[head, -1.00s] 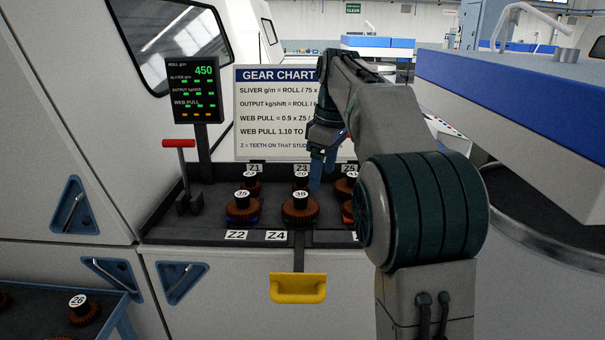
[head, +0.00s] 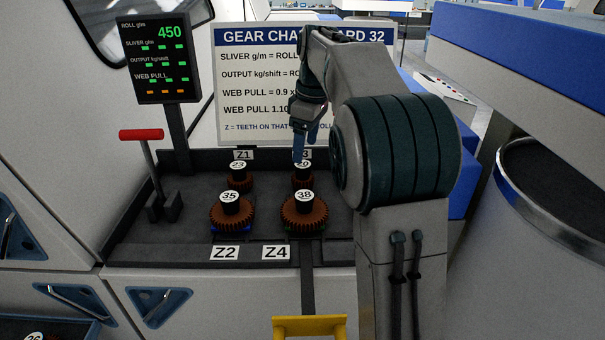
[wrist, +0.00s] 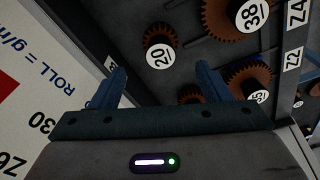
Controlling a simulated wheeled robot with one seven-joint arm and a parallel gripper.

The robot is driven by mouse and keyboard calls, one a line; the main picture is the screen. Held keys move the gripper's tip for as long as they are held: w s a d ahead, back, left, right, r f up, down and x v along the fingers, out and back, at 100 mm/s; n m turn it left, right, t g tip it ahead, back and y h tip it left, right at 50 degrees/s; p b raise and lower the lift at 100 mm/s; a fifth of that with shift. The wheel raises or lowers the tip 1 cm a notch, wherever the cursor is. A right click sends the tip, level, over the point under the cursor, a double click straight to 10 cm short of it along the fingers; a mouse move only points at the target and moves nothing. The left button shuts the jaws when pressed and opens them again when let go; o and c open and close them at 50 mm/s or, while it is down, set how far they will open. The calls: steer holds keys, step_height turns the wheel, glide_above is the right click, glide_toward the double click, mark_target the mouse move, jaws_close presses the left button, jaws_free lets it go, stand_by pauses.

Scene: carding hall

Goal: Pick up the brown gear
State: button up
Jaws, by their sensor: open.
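Several brown gears sit on studs in the dark tray. In the head view gear 35 (head: 231,217) and gear 38 (head: 304,215) are in front; gear 23 (head: 238,184) and gear 20 (head: 302,182) are behind. My gripper (head: 299,150) points down just above and behind gear 20, partly covering it. The wrist view shows my gripper (wrist: 160,72) open and empty. There gear 20 (wrist: 150,47) shows beyond the gap between the fingers, with gear 38 (wrist: 222,22) and gear 35 (wrist: 262,76) to the right. Another gear (wrist: 189,94) is partly hidden by the right finger.
A red-handled lever (head: 141,135) and a screen reading 450 (head: 155,58) stand left of the gears. The gear chart board (head: 250,90) is close behind my gripper. A yellow handle (head: 310,327) is below the tray's front. A large round can (head: 560,190) stands right.

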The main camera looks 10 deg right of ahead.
mark_target(303, 164)
steer(key=f, duration=0.5)
steer(key=f+p, duration=0.1)
steer(key=f, duration=0.2)
steer(key=shift+w+a+f, duration=0.1)
steer(key=shift+w+a, duration=0.1)
steer(key=shift+a, duration=0.2)
steer(key=c, duration=1.1)
